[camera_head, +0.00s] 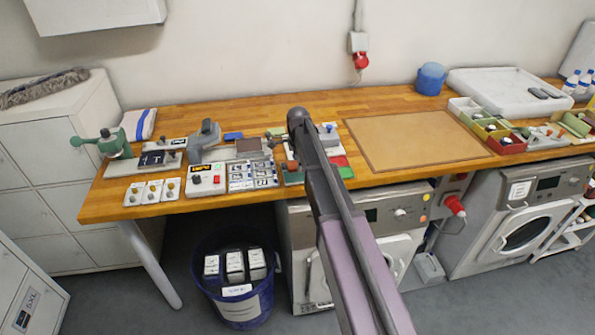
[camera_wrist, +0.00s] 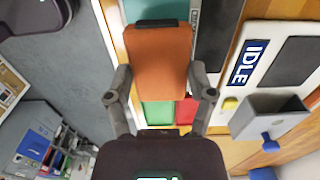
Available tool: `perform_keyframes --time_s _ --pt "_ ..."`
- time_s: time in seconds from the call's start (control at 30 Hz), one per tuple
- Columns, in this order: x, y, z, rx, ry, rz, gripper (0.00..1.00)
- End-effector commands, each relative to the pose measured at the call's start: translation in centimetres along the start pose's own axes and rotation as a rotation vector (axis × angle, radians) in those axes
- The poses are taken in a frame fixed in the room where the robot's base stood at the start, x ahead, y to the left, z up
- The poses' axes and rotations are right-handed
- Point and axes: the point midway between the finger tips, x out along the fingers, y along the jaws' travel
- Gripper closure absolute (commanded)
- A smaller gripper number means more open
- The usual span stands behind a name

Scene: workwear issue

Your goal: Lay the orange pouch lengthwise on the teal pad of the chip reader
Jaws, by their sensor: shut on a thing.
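The orange pouch (camera_wrist: 157,65) is between the fingers of my gripper (camera_wrist: 160,80) in the wrist view. The gripper is shut on its sides, and the pouch's dark end points to the top of the picture. A teal surface (camera_wrist: 145,8), which looks like the chip reader's pad, shows behind and beyond the pouch at the top; the pouch hides part of it. Whether the pouch touches it I cannot tell. In the head view my arm covers this part of the bench, and I cannot make out the pouch or gripper jaws there.
A white device marked IDLE (camera_wrist: 249,62) and a grey open box (camera_wrist: 270,117) lie right of the pouch. Green (camera_wrist: 158,113) and red (camera_wrist: 187,111) patches show below it. The wooden bench (camera_head: 390,100) carries a clear tan mat (camera_head: 415,138). A blue bin (camera_head: 235,300) stands below.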

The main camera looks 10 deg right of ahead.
Motion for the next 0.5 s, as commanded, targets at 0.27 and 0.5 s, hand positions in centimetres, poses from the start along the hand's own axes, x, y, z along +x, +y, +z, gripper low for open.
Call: perform_keyframes --time_s 0.27,0.5 --pt "2.8 0.1 0.1 -0.001 0.001 0.001 0.77" --pt "3.5 0.1 0.1 -0.001 0.001 0.002 0.77"
